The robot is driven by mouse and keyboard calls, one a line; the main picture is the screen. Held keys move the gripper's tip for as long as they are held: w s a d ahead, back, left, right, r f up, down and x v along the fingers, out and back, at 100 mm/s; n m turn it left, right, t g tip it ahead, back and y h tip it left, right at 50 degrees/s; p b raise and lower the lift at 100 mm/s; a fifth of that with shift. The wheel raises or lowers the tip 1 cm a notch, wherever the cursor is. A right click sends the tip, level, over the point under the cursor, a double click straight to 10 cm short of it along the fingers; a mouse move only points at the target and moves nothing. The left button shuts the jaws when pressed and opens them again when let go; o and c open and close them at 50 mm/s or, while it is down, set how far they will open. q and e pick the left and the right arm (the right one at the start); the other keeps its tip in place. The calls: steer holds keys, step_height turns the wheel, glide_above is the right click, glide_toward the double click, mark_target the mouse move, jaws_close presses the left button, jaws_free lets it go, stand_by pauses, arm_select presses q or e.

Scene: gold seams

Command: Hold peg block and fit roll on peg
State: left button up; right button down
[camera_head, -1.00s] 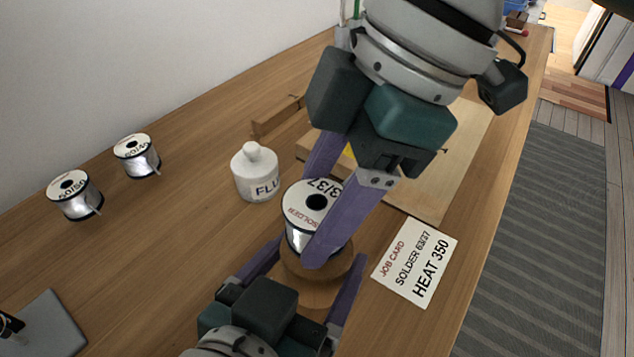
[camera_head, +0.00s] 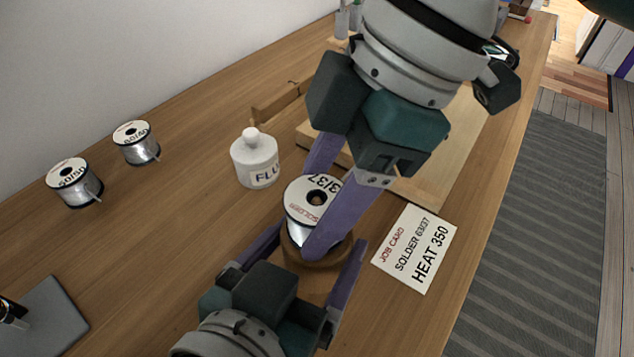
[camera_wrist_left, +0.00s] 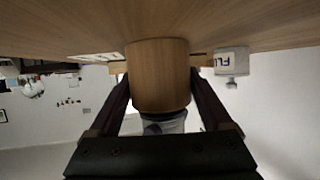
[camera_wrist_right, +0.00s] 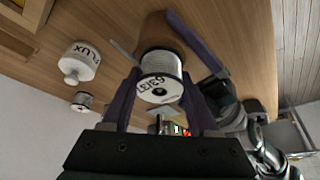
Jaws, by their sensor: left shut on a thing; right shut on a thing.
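The solder roll (camera_head: 312,196), a spool with a white label reading 63/37, is held between the fingers of my right gripper (camera_head: 314,208) from above. It looks slightly tilted over the round wooden peg block (camera_head: 331,262). My left gripper (camera_head: 319,240) comes from below in the head view and is shut around the peg block, which stands on the table. In the left wrist view the block (camera_wrist_left: 158,75) is between the fingers, with the roll (camera_wrist_left: 168,125) close against its top. The right wrist view also shows the roll (camera_wrist_right: 160,78) at the block (camera_wrist_right: 158,32). The peg is hidden; I cannot tell whether the roll is around it.
A white flux bottle (camera_head: 255,160) stands just left of the roll. Two other solder spools (camera_head: 74,183) (camera_head: 136,143) stand farther left. A job card (camera_head: 415,248) lies to the right, near a wooden board (camera_head: 445,185). A grey plate (camera_head: 45,325) is at lower left.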

steer(key=shift+f, duration=0.35)
stand_by(0.5)
jaws_free()
stand_by(0.3)
steer(key=shift+r, duration=3.5)
arm_select(q)
steer(key=o, duration=1.4)
steer(key=shift+c, duration=0.2)
